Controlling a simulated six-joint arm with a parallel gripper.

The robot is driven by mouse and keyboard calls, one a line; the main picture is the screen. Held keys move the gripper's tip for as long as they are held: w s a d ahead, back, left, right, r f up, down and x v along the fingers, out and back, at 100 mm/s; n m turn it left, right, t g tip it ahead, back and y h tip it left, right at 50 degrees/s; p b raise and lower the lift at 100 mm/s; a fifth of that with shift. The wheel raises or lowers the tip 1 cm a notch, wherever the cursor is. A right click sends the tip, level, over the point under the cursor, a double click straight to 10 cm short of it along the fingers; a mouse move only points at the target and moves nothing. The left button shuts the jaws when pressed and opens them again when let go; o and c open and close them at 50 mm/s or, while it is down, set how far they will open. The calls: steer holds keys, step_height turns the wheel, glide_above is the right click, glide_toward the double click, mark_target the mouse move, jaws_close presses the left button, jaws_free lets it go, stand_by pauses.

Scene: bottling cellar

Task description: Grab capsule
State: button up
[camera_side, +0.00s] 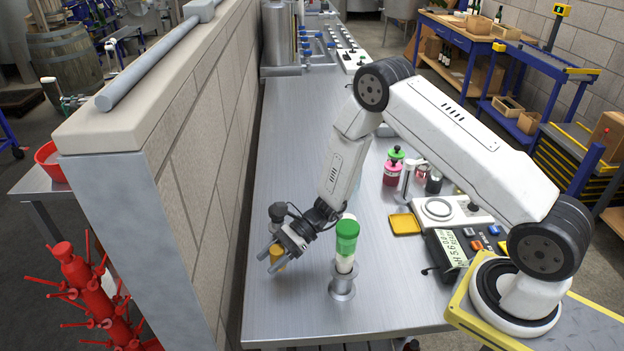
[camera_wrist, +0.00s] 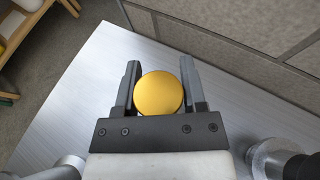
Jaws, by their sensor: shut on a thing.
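The capsule (camera_wrist: 159,94) is a gold piece with a round flat top. In the wrist view it sits between the two dark fingers of my gripper (camera_wrist: 160,85), which are shut on it. In the side view the gold capsule (camera_side: 278,262) shows between the fingertips of my gripper (camera_side: 272,258), over the left part of the steel table. Whether its lower end touches the table cannot be told.
A green-topped bottle (camera_side: 346,245) stands in a metal holder (camera_side: 342,284) right of my gripper. A block wall (camera_side: 190,170) runs along the table's left side. A yellow tray (camera_side: 404,224) and a display unit (camera_side: 449,250) lie to the right. The table's front left is clear.

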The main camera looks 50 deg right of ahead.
mark_target(271, 252)
steer(key=shift+r, duration=3.7)
